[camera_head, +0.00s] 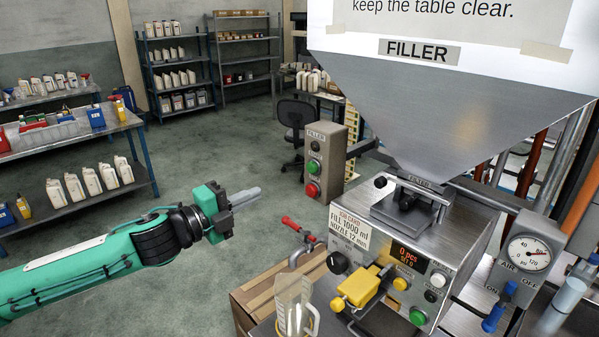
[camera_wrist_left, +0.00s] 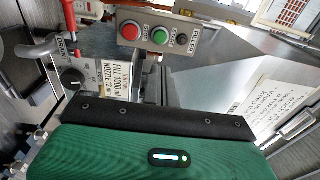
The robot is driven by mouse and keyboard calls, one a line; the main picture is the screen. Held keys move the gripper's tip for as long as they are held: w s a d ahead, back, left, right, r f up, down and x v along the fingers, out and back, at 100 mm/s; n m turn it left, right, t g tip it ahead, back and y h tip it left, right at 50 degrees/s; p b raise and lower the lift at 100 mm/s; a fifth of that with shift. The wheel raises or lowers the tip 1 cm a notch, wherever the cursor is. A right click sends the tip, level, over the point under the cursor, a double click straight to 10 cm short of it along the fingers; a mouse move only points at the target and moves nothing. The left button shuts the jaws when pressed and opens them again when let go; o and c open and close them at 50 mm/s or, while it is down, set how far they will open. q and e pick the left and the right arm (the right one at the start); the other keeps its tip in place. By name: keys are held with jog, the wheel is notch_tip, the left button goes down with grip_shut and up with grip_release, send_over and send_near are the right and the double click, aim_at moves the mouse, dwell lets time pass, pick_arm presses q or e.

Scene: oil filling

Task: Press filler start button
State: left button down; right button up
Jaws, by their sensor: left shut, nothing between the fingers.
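The filler's grey button box (camera_head: 324,160) stands left of the hopper in the head view. It has a green button (camera_head: 313,167) above a red button (camera_head: 312,190). In the left wrist view the green button (camera_wrist_left: 160,36) and red button (camera_wrist_left: 131,31) show on the box. My left gripper (camera_head: 258,194) is shut and empty, to the left of the box and apart from it, pointing right. The filler's front panel (camera_head: 440,262) has another green button (camera_head: 417,317). My right gripper is not in view.
A clear jug (camera_head: 294,308) stands at the front by a yellow part (camera_head: 358,288). A red-handled lever (camera_head: 300,229) sticks out left of the filler. A pressure gauge (camera_head: 529,253) and blue valve handle (camera_head: 498,308) are at right. Shelves with bottles stand at the back left.

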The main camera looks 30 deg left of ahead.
pick_arm(q)
jog(key=shift+w, duration=0.1)
jog(key=p, duration=0.4)
send_near(310, 169)
jog(key=p+x, duration=0.2)
jog(key=x, duration=0.1)
jog(key=p+x, duration=0.1)
jog(key=x, duration=0.1)
jog(key=shift+w+r, duration=0.25)
jog(key=shift+r, duration=0.05)
jog(key=shift+w+d+f+p, duration=0.2)
jog(key=shift+w+d+p, duration=0.1)
jog(key=shift+w+p, duration=0.25)
jog(key=shift+w, duration=0.1)
dwell(0.3)
